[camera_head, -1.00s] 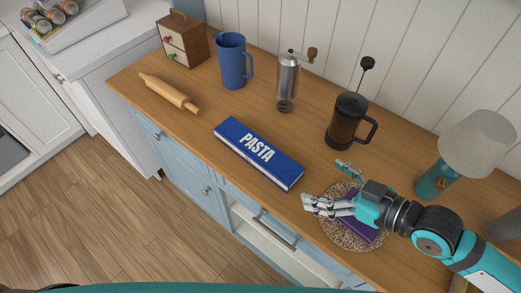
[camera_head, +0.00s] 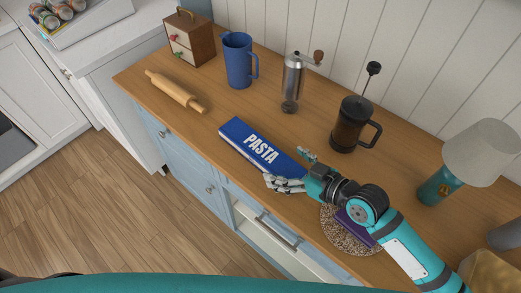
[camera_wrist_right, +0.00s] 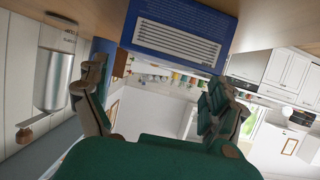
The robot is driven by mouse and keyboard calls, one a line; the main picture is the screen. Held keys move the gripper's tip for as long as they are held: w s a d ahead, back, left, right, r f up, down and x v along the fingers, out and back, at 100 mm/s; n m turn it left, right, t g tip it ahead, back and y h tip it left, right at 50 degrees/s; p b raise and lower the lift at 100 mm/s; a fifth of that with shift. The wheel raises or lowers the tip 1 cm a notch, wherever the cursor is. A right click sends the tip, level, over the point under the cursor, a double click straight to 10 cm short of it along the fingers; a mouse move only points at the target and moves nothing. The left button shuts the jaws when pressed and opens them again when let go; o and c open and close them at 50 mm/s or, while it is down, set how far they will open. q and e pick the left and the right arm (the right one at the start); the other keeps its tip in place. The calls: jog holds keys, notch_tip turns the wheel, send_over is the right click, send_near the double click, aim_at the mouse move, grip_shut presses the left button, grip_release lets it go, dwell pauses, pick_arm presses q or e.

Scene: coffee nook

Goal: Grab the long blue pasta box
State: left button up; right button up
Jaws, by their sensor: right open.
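The long blue pasta box (camera_head: 254,143) lies flat on the wooden counter, with white PASTA lettering on top. Its blue end face with a white printed panel (camera_wrist_right: 178,38) shows in the right wrist view. My right gripper (camera_head: 290,170) is open at the box's near right end, one finger on each side of that end. My left gripper is not in view.
A French press (camera_head: 349,126), steel coffee grinder (camera_head: 291,80) and blue jug (camera_head: 238,62) stand behind the box. A rolling pin (camera_head: 176,91) lies left. A woven mat (camera_head: 338,232) with a purple item (camera_head: 352,222) is under my right arm. A lamp (camera_head: 478,152) stands right.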

aim_at(272, 157)
jog(key=shift+w+a, duration=0.25)
jog(key=shift+a, duration=0.1)
jog(key=p+x, duration=0.1)
jog(key=x, duration=0.2)
jog(key=shift+w+a+f, duration=0.15)
jog(key=shift+w, duration=0.1)
jog(key=shift+w+a+f, duration=0.2)
jog(key=shift+a+f, duration=0.05)
jog(key=shift+d, duration=0.1)
jog(key=shift+c, duration=1.4)
jog(key=c, duration=1.3)
jog(key=shift+r, duration=0.15)
jog(key=shift+c, duration=0.5)
